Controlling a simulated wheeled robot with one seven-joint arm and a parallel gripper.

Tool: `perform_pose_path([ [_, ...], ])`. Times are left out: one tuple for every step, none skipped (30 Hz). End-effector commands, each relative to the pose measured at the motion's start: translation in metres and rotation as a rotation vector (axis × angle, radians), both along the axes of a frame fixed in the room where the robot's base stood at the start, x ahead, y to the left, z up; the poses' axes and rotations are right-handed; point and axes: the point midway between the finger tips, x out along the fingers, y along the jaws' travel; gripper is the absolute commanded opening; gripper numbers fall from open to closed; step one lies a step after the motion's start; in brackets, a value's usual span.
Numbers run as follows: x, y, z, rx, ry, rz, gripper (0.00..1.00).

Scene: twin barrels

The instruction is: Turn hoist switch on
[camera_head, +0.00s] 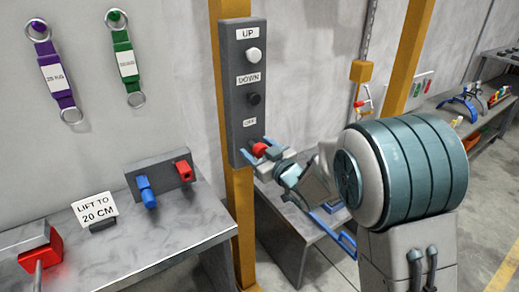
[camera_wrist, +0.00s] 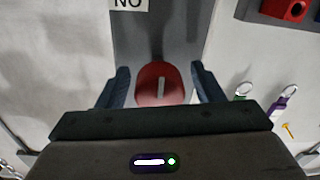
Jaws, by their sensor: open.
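The hoist control panel (camera_head: 237,100) is a tall dark grey box on a yellow post, with a white UP button (camera_head: 253,55), a black DOWN button (camera_head: 254,98) and an OFF label (camera_head: 250,122). Below that label is the red switch knob (camera_head: 260,149). The wrist view shows the knob (camera_wrist: 150,84) with a white line on its face, upright in that picture, and a label reading NO, likely ON upside down. My gripper (camera_wrist: 160,70) is open, its fingers on either side of the knob. Whether they touch it is unclear.
A bench (camera_head: 150,243) at left holds a block with blue and red fittings and a "LIFT TO 20 CM" sign (camera_head: 96,210). Purple (camera_head: 57,78) and green (camera_head: 124,58) slings hang on the wall. Another bench with tools stands at far right.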

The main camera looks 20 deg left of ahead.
Motion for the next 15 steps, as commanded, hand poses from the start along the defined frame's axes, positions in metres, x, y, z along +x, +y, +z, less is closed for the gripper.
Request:
perform_pose_path([
  [-0.0001, -0.0001, 0.0000, 0.000, 0.000, 0.000, 0.61],
  [-0.0001, -0.0002, 0.0000, 0.000, 0.000, 0.000, 0.55],
  [-0.0001, -0.0002, 0.0000, 0.000, 0.000, 0.000, 0.44],
  [-0.0001, -0.0002, 0.0000, 0.000, 0.000, 0.000, 0.36],
  [-0.0001, -0.0002, 0.0000, 0.000, 0.000, 0.000, 0.28],
  [-0.0002, -0.0001, 0.0000, 0.000, 0.000, 0.000, 0.16],
  [-0.0003, -0.0001, 0.0000, 0.000, 0.000, 0.000, 0.16],
  [-0.0004, 0.0000, 0.0000, 0.000, 0.000, 0.001, 0.16],
  [-0.0002, -0.0035, -0.0001, -0.001, 0.001, 0.000, 0.17],
  [-0.0003, -0.0022, -0.0001, 0.001, 0.001, 0.000, 0.17],
  [-0.0003, -0.0017, -0.0003, 0.001, 0.002, 0.000, 0.17],
  [-0.0003, -0.0013, -0.0004, 0.002, 0.003, 0.000, 0.17],
  [-0.0003, -0.0010, -0.0005, 0.005, 0.006, 0.000, 0.17],
  [-0.0003, -0.0008, -0.0007, 0.007, 0.009, 0.000, 0.17],
  [-0.0003, -0.0006, -0.0009, 0.013, 0.015, 0.000, 0.17],
])
